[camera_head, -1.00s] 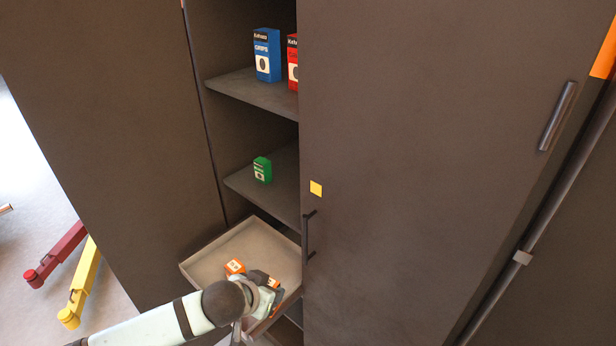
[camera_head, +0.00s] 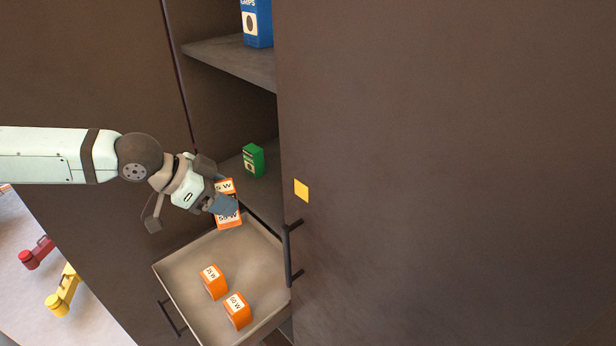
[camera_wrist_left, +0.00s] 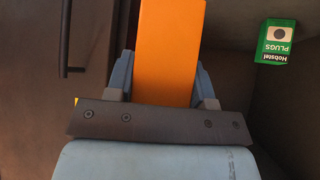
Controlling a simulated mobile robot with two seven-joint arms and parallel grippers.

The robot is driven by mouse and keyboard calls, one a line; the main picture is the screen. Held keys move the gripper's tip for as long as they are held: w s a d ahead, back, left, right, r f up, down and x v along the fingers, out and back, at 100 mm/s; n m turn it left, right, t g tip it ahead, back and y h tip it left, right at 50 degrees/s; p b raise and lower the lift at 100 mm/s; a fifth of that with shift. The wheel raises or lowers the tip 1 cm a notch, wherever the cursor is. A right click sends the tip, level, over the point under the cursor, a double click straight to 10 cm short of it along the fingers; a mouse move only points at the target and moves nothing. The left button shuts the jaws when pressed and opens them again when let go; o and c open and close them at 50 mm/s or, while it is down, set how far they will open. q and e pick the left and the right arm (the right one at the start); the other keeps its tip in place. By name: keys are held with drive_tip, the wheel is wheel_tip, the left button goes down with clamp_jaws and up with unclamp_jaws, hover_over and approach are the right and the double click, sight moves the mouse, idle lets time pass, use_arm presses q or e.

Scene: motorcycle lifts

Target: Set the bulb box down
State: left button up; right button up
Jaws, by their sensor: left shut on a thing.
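An orange bulb box (camera_head: 229,219) with a white label is held in my left gripper (camera_head: 224,196), above the back of the open drawer and just in front of the shelf with the green box. In the left wrist view the orange bulb box (camera_wrist_left: 170,45) stands between both fingers of my left gripper (camera_wrist_left: 165,80), which are shut on it. The gripper covers the middle of the box in the head view. Two more orange bulb boxes, one (camera_head: 213,282) and another (camera_head: 237,310), lie in the drawer. My right gripper is not in view.
A green plugs box (camera_head: 253,160) stands on the lower shelf (camera_head: 262,196); it also shows in the wrist view (camera_wrist_left: 275,42). A blue box (camera_head: 256,22) is on the upper shelf (camera_head: 235,62). The drawer (camera_head: 178,283) is pulled out. The closed door (camera_head: 420,180) borders the opening on the right.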

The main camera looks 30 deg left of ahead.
use_arm(q)
drive_tip(key=shift+w+d+r, duration=0.15)
drive_tip(key=shift+w+d, duration=0.05)
drive_tip(key=shift+w, duration=0.35)
drive_tip(key=w+d+p, duration=0.1)
drive_tip(key=w+d, duration=0.2)
drive_tip(key=w, duration=0.5)
drive_tip(key=w+d+p, duration=0.1)
drive_tip(key=w+d, duration=0.2)
drive_tip(key=w, duration=0.6)
wheel_tip(320, 180, down, 6)
drive_tip(key=shift+w+f+p, duration=0.15)
drive_tip(key=shift+f+p, duration=0.1)
drive_tip(key=shift+p, duration=0.05)
drive_tip(key=shift+w+f, duration=0.15)
drive_tip(key=shift+f, duration=0.25)
drive_tip(key=shift+f, duration=0.1)
drive_tip(key=o, duration=0.9)
